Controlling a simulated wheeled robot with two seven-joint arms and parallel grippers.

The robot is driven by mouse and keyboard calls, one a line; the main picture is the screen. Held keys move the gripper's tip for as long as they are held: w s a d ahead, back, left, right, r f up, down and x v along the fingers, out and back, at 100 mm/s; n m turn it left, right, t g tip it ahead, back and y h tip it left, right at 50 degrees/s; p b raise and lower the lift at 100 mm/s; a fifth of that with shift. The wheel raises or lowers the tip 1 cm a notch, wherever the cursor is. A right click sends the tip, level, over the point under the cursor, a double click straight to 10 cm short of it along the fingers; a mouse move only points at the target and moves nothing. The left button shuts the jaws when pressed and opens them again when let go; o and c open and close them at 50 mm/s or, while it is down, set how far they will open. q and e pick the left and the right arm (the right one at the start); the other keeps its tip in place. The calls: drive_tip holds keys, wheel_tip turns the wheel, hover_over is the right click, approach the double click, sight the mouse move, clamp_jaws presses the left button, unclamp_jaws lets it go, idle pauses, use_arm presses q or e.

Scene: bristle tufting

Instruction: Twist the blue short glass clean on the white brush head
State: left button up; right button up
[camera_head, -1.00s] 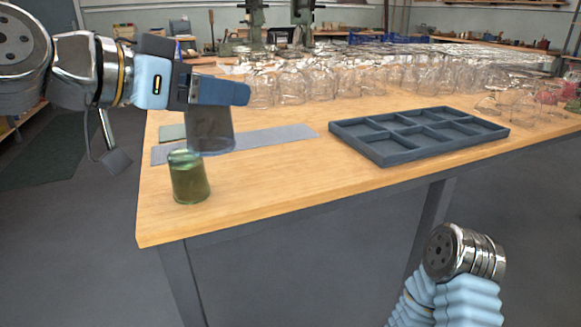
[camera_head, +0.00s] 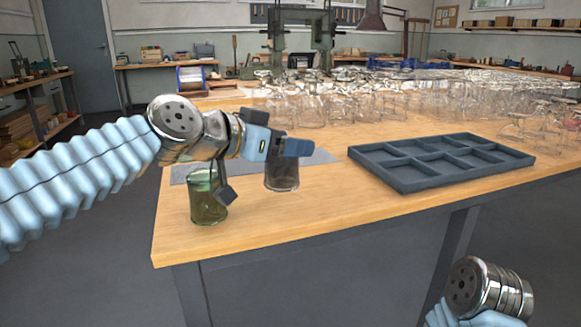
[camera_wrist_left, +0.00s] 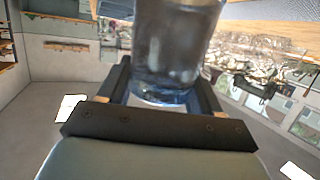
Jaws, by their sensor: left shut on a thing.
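My left gripper (camera_head: 290,147) is shut on a smoky blue-grey short glass (camera_head: 283,177), which hangs below the fingers over the table. Whether its lower edge touches the surface I cannot tell. In the left wrist view the glass (camera_wrist_left: 175,50) sits between the two dark fingers (camera_wrist_left: 165,95). No white brush head can be made out in either view. My right arm shows at the lower right, but its gripper is out of frame.
A dark compartment tray (camera_head: 400,181) lies empty on the wooden table (camera_head: 330,208), right of the held glass. A grey strip (camera_head: 318,157) lies behind the glass. Many clear glasses (camera_head: 400,95) crowd the back. The front middle of the table is clear.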

sight(291, 163)
use_arm(q)
drive_tip(key=shift+w+d+f, duration=0.25)
drive_tip(key=shift+w+f, duration=0.15)
drive_tip(key=shift+f, duration=0.15)
drive_tip(key=f, duration=0.1)
drive_tip(key=f+b, duration=0.1)
drive_tip(key=f, duration=0.1)
drive_tip(key=shift+w+d+f, duration=0.1)
drive_tip(key=shift+w+f, duration=0.15)
drive_tip(key=shift+w, duration=0.05)
drive_tip(key=o, duration=1.2)
